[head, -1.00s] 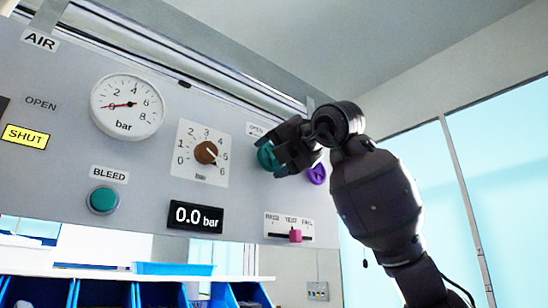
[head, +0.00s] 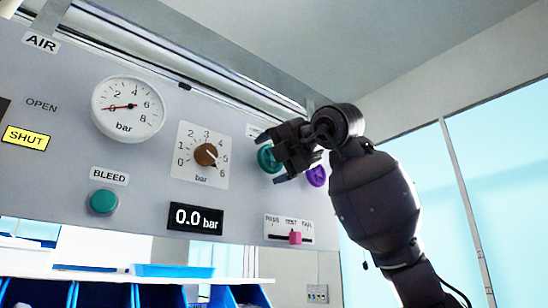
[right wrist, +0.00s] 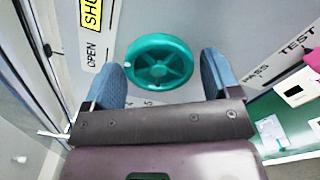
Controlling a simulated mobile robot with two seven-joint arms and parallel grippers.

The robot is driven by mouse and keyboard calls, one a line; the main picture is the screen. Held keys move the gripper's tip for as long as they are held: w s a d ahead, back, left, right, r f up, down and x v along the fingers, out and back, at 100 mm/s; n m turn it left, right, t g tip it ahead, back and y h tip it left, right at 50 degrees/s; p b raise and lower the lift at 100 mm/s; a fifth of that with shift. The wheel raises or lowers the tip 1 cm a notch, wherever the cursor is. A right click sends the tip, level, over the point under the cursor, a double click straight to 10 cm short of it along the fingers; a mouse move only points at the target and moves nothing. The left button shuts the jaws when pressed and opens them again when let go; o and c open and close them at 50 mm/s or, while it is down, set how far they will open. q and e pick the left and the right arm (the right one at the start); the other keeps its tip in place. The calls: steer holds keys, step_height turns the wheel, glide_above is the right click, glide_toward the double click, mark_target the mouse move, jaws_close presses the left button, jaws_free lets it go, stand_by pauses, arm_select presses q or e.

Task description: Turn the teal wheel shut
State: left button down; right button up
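The teal wheel (head: 267,158) is on the grey panel, partly hidden by my right gripper (head: 272,155) in the head view. The right wrist view shows the whole spoked wheel (right wrist: 160,62), with a small white mark on its rim on the side facing the OPEN label (right wrist: 92,50). My right gripper (right wrist: 161,72) is open, its two blue-grey fingers on either side of the wheel, with gaps to the rim. I cannot tell whether the tips are level with the rim. My left gripper is not in view.
A purple knob (head: 316,175) is close to the right of the gripper. A brown knob (head: 206,155) with a scale is to the left. A pink slider (head: 295,238) is below. A gauge (head: 127,108) and a 0.0 bar display (head: 196,217) are further left.

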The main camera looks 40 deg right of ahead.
steer(key=shift+o, duration=0.6)
steer(key=shift+s, duration=0.2)
steer(key=s+b, duration=0.1)
steer(key=s, duration=0.9)
steer(key=shift+s+d, duration=0.2)
steer(key=shift+d, duration=0.2)
